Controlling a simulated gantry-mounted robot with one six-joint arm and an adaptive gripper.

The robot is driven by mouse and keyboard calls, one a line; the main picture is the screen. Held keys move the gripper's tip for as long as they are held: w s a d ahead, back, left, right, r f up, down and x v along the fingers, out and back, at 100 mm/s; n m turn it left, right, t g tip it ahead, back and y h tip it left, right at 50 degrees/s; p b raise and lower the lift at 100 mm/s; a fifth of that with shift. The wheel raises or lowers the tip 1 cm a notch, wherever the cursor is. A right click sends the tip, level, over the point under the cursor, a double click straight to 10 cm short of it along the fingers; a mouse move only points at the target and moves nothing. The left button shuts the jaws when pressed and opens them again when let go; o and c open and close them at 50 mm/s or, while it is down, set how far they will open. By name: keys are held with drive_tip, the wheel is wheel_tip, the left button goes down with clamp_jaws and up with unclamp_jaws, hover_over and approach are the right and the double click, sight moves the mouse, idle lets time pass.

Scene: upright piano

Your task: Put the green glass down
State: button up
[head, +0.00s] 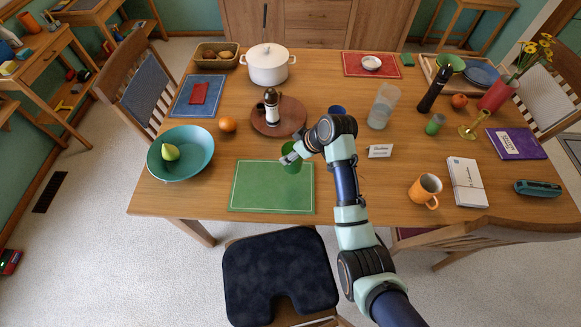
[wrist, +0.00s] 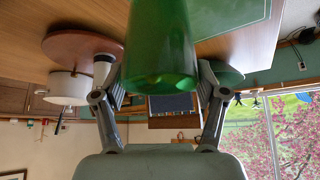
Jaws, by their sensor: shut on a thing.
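The green glass (wrist: 161,45) fills the middle of the wrist view, between the two fingers of my gripper (wrist: 160,78). My gripper is shut on it. In the head view the glass (head: 292,167) shows at the upper right part of the green placemat (head: 268,192), partly hidden by my gripper (head: 291,157). I cannot tell whether its base touches the mat or hangs above it. The mat also shows behind the glass in the wrist view (wrist: 235,30).
A teal bowl with a pear (head: 181,153) stands left of the mat. An orange (head: 227,124) and a round wooden board (head: 290,125) with a pepper mill (head: 271,107) lie behind it. A small card (head: 380,151) stands to the right. The mat's left part is clear.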

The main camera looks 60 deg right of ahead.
sight(293, 165)
wheel_tip(293, 165, down, 8)
drive_tip(key=shift+r+b, duration=0.2)
drive_tip(key=shift+b, duration=0.35)
drive_tip(key=shift+f, duration=0.1)
drive_tip(key=o, duration=1.7)
drive_tip(key=shift+r, duration=0.25)
drive_tip(key=p+v, duration=0.2)
drive_tip(key=v, duration=0.9)
drive_tip(key=shift+s+a+r+p, duration=0.15)
drive_tip(key=shift+s+r+p, duration=0.1)
drive_tip(key=shift+s+p, duration=0.05)
